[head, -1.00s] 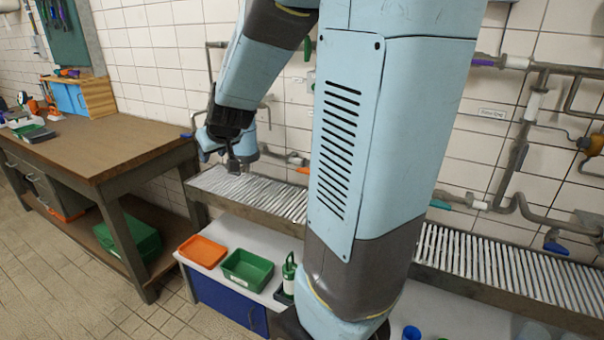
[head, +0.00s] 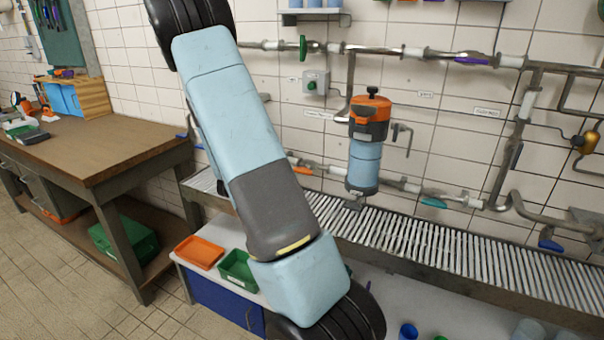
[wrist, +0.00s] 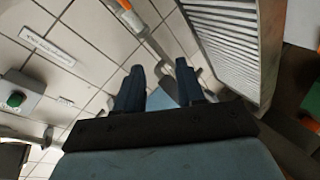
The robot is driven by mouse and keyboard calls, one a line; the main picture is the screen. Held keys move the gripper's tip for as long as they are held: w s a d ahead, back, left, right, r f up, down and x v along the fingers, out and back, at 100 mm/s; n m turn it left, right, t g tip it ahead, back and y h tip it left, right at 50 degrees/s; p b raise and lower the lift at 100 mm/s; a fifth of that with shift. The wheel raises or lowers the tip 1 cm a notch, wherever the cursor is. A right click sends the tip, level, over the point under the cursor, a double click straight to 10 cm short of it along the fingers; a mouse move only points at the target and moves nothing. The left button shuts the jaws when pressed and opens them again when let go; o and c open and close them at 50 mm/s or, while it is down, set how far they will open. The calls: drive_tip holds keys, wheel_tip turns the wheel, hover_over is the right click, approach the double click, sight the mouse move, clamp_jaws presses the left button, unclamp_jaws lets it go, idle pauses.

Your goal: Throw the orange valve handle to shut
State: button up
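The orange valve handle (head: 303,170) is on the lower wall pipe in the head view, just right of my arm and left of the blue pump. My gripper (wrist: 160,80) is open in the wrist view, its two dark fingers apart with nothing held between them. They point toward the tiled wall and a grey pipe. An orange piece (wrist: 123,5) on that pipe is cut off by the top edge, ahead of the fingers and apart from them; I cannot tell if it is the handle. In the head view my arm hides my gripper.
The pump (head: 364,150), orange and black on top, stands beside the handle. A slatted drain (head: 420,235) runs below the pipes. A teal handle (head: 432,203) is farther right. A green-button box (head: 316,83) is above. Orange and green trays sit on the low bench.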

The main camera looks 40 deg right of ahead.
sight(302, 170)
drive_tip(key=s+d+f+n+g+h, duration=0.1)
drive_tip(key=s+d+f+n+h, duration=0.25)
drive_tip(key=d+f+h, duration=0.3)
drive_tip(key=shift+m+y, duration=0.25)
drive_tip(key=shift+y, duration=0.1)
drive_tip(key=x, duration=0.9)
drive_tip(key=s+x, duration=0.1)
drive_tip(key=x, duration=0.4)
drive_tip(key=shift+w+d+r, duration=0.1)
drive_tip(key=shift+d+r, duration=0.15)
drive_tip(key=shift+r, duration=0.1)
drive_tip(key=shift+c, duration=0.4)
clamp_jaws()
